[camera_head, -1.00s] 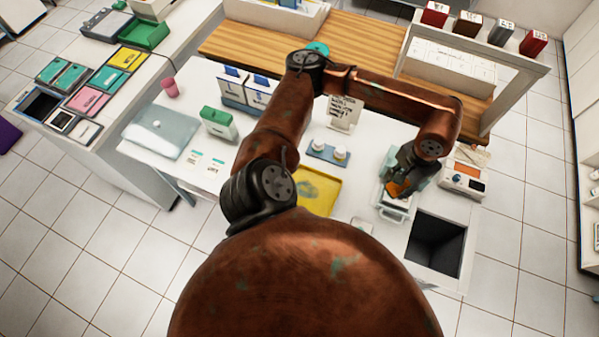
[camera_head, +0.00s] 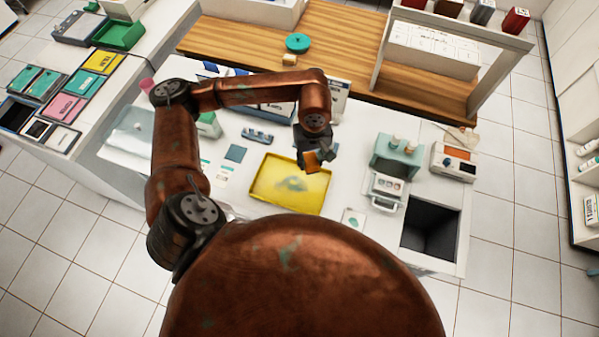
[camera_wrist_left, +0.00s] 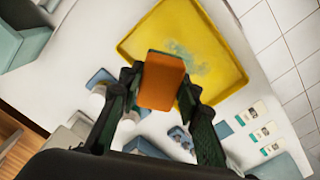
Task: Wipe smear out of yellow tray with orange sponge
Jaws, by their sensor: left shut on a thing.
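The yellow tray (camera_head: 265,193) lies on the white counter, with a greenish smear (camera_head: 291,184) in its middle. In the left wrist view the tray (camera_wrist_left: 219,38) shows beyond the fingers, with the smear (camera_wrist_left: 203,64) partly behind the sponge. My left gripper (camera_head: 308,152) is shut on the orange sponge (camera_head: 312,162) and holds it near the tray's far right edge, seemingly above the counter. The wrist view shows the sponge (camera_wrist_left: 161,80) between the two fingertips. My right gripper is not in view.
A teal box (camera_head: 398,155) and a device with an orange screen (camera_head: 455,158) stand to the right. A dark square opening (camera_head: 430,229) is in the counter's front right. A blue square (camera_head: 236,152) lies left of the tray.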

